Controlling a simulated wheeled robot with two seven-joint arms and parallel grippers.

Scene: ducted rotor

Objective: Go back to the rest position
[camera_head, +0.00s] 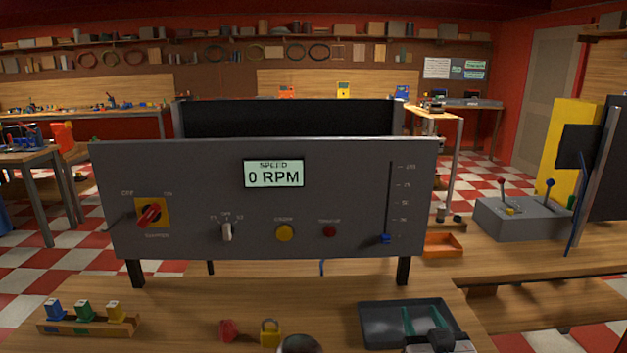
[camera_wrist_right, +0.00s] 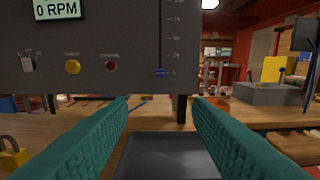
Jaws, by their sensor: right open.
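My right gripper (camera_head: 420,315) is at the lower right of the head view, in front of the panel and over a dark tray. Its two teal fingers stand apart with nothing between them. They also fill both sides of the right wrist view (camera_wrist_right: 160,108), pointing toward the space below the panel. The grey control panel (camera_head: 200,200) stands on legs on the bench; its display (camera_head: 274,173) reads 0 RPM. A red rotary switch (camera_head: 149,214), a toggle (camera_head: 227,231), a yellow button (camera_head: 285,233), a red button (camera_head: 330,232) and a blue slider (camera_head: 385,239) are on it. My left gripper does not show.
The dark tray (camera_head: 372,330) lies on the bench below my right gripper. A yellow padlock (camera_head: 270,333) and a red piece (camera_head: 229,329) lie left of it. A wooden rack (camera_head: 88,328) holds coloured tags. A grey lever box (camera_head: 520,219) stands at the right.

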